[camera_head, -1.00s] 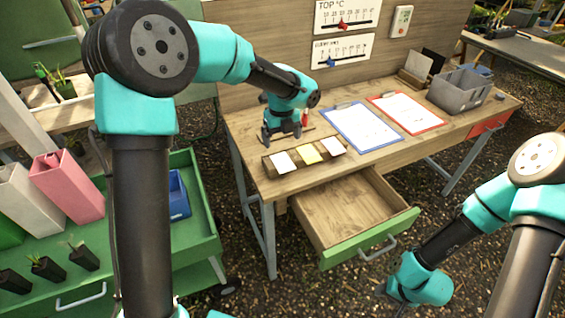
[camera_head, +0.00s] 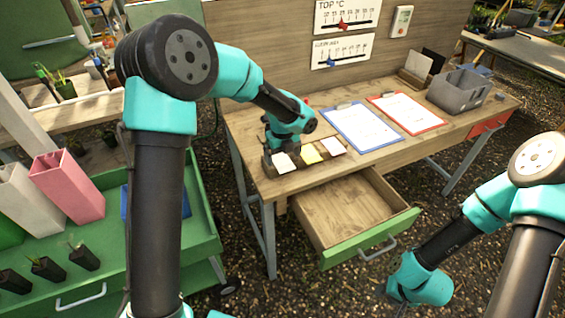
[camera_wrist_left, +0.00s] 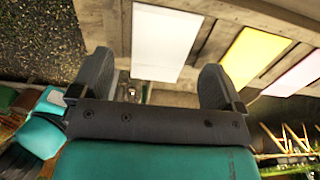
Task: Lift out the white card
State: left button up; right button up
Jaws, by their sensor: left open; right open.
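The white card (camera_head: 284,163) sits at the left end of a wooden card strip (camera_head: 297,166) near the table's front edge. A yellow card (camera_head: 311,153) and a pale pink card (camera_head: 333,146) sit to its right. My left gripper (camera_head: 282,150) is open right at the white card. In the left wrist view the white card (camera_wrist_left: 165,42) lies just ahead of the two spread fingers (camera_wrist_left: 156,86), roughly between them. I see no clear contact. My right gripper (camera_head: 396,291) is low at the front right, away from the table, open; its fingers show only partly.
Blue (camera_head: 361,128) and red (camera_head: 407,112) clipboards and a grey bin (camera_head: 460,91) occupy the table's right. A pale card (camera_head: 418,64) stands in a back block. An open drawer (camera_head: 352,213) juts out below the strip. A green cart (camera_head: 110,262) stands left.

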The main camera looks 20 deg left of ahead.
pick_arm(q)
jog(key=shift+f, duration=0.8)
jog(key=shift+c, duration=0.2)
jog(key=c, duration=0.9)
jog(key=shift+c, duration=0.2)
jog(key=shift+r, duration=0.15)
jog(key=shift+r, duration=1.3)
jog(key=s+d, duration=0.1)
jog(key=s, duration=0.4)
jog(key=s+d+r, duration=0.1)
jog(key=s+d, duration=0.1)
jog(key=s, duration=0.3)
jog(key=s+d+r, duration=0.1)
jog(key=s, duration=0.4)
jog(key=shift+s+d+r, duration=0.1)
jog(key=shift+s+d, duration=0.1)
jog(key=shift+d, duration=0.1)
